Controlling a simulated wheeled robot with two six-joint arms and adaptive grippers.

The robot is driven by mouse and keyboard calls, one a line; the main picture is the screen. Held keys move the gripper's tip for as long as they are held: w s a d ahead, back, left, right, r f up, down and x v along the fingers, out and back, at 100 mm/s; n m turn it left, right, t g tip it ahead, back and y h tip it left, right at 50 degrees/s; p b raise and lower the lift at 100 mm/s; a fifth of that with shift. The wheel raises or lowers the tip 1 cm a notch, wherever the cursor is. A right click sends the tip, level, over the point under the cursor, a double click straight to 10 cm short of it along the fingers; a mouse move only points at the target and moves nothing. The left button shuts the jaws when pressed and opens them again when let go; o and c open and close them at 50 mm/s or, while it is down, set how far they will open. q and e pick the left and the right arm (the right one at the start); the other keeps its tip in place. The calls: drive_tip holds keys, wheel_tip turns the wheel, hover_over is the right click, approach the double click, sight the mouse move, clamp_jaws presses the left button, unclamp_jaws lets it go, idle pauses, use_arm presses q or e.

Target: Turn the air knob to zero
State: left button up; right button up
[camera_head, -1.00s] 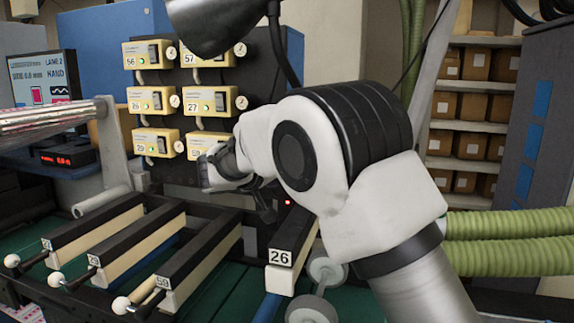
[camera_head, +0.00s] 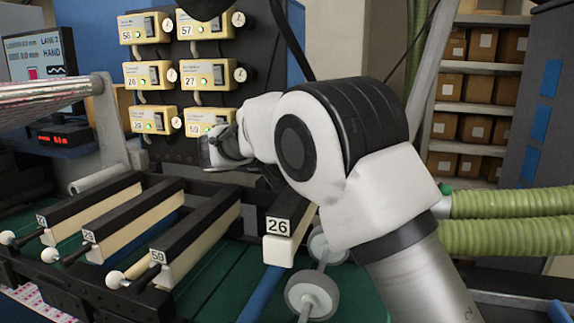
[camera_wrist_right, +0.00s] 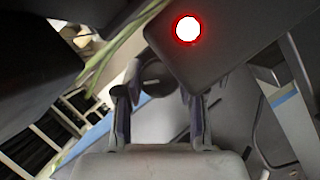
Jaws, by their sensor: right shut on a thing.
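My right gripper (camera_wrist_right: 157,95) shows in the right wrist view with its two dark fingers on either side of a dark round knob (camera_wrist_right: 152,73), which I take to be the air knob. It is shut on this knob. The knob's pointer and scale cannot be made out. In the head view my right arm covers the knob and most of the gripper. My left gripper is in neither current view.
A lit red lamp (camera_wrist_right: 187,28) sits on a dark housing close to the gripper. Numbered cream control boxes (camera_head: 147,75) stand behind. Labelled bars (camera_head: 205,238) lie in front at left. Green hoses (camera_head: 510,220) and box shelves (camera_head: 470,100) are at right.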

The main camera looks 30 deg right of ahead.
drive_tip(key=shift+f+n+h+b, duration=0.25)
drive_tip(key=shift+n+h+b, duration=0.25)
drive_tip(key=shift+n+b, duration=0.25)
drive_tip(key=shift+r+n+g, duration=0.25)
drive_tip(key=shift+g, duration=0.05)
drive_tip(key=o, duration=1.1)
drive_tip(key=shift+d, duration=0.1)
drive_tip(key=shift+o, duration=0.2)
drive_tip(key=shift+w+d+f, duration=0.1)
drive_tip(key=shift+d+f, duration=0.05)
drive_tip(key=shift+d, duration=0.15)
drive_tip(key=v, duration=0.7)
drive_tip(key=shift+a, duration=0.2)
